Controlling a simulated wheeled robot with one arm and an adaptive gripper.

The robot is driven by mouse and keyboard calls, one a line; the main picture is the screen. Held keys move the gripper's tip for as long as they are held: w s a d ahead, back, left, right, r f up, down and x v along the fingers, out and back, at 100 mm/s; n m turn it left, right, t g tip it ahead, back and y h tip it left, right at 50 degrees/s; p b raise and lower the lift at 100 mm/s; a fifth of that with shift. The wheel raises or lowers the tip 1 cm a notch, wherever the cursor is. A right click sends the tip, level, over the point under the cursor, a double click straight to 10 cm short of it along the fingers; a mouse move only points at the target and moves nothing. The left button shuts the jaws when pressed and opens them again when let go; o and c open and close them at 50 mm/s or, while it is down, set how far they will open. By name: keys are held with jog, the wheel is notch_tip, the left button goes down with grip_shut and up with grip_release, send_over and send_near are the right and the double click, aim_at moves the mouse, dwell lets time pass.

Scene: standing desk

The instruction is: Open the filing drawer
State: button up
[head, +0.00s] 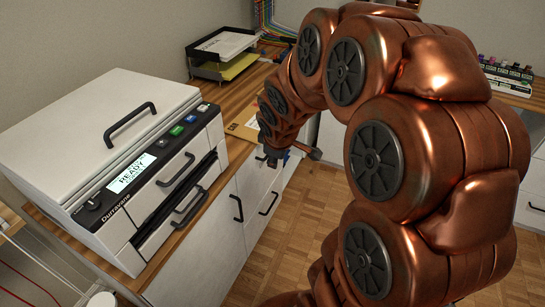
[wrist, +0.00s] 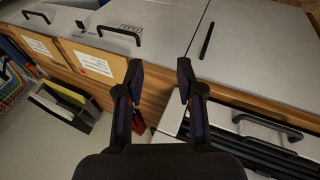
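The grey cabinet under the counter has a drawer front with a dark bar handle (wrist: 118,34), seen in the wrist view ahead and left of my fingers. I cannot tell from a label which front is the filing drawer. A lower bar handle (head: 268,204) shows in the head view, below my gripper. A door beside it has an upright handle (head: 237,208), also seen in the wrist view (wrist: 206,41). The fronts look shut. My gripper (wrist: 160,72) is open and empty, apart from the handles. In the head view my gripper (head: 287,154) is small and partly hidden by my arm.
A white machine (head: 110,140) with handles stands on the wooden counter (head: 240,98) at left. A black paper tray (head: 222,55) and brown envelopes with white labels (wrist: 95,63) lie farther along. Wooden floor (head: 285,240) is clear before the cabinet.

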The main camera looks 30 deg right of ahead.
jog(key=w+d+f+n+t+y+b, duration=0.2)
jog(key=w+d+f+n+t+b, duration=0.45)
jog(key=f, duration=0.35)
jog(key=w+d+f+n+t+y+b, duration=0.3)
jog(key=w+d+f+n+t+b, duration=0.2)
jog(key=w+d+f+n+b, duration=0.4)
jog(key=shift+w+a+f+m+g+p, duration=0.1)
jog(key=shift+w+a+f+m+p, duration=0.25)
jog(key=shift+w, duration=0.8)
jog(key=shift+w+a+f+m+g+p, duration=0.15)
jog(key=shift+w+a+f+m, duration=0.2)
jog(key=shift+w, duration=0.8)
jog(key=shift+w+a+f+m+p, duration=0.25)
jog(key=shift+w+f+m, duration=0.15)
jog(key=shift+w, duration=0.75)
jog(key=shift+f, duration=0.1)
grip_shut()
